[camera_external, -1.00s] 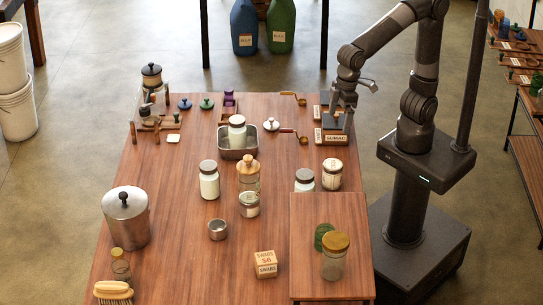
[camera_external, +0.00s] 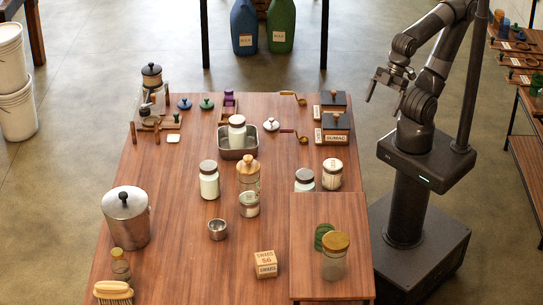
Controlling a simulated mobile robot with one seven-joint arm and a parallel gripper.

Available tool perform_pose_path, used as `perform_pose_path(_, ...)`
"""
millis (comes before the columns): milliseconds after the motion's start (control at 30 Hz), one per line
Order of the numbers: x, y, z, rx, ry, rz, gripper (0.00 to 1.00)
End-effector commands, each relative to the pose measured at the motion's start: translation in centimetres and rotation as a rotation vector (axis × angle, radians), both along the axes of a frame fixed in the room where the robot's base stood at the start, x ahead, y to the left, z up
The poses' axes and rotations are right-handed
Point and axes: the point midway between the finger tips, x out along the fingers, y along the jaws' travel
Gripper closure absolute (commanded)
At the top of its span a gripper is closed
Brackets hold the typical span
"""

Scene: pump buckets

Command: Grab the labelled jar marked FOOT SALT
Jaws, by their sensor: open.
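No label reading FOOT SALT is legible here, so I cannot tell which jar it is. A lidded jar (camera_external: 249,204) stands near the middle. My gripper (camera_external: 384,103) is open and empty, in the air right of the table.
The table (camera_external: 180,240) also holds a SUMAC box (camera_external: 333,128), a wooden-lidded jar (camera_external: 247,173), a metal canister (camera_external: 126,219), a small cup (camera_external: 217,229) and a swabs box (camera_external: 266,264). A raised board (camera_external: 350,215) carries a yellow-lidded jar (camera_external: 335,257) at front right.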

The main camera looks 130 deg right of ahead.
Motion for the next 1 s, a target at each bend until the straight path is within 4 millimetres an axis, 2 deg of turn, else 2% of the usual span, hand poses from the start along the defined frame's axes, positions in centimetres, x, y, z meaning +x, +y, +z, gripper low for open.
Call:
perform_pose_path(333, 0.3, 0.0, 0.0, 0.002, 0.002, -0.004, 0.1)
perform_pose_path(467, 1.8, -0.4, -0.2, 0.01, 0.011, -0.021, 0.1)
perform_pose_path(767, 9.6, -2.4, -2.4, 0.035, 0.047, -0.11, 0.1)
perform_pose_path(1000, 15.9, -4.5, -5.9, 0.04, 0.073, -0.19, 0.1)
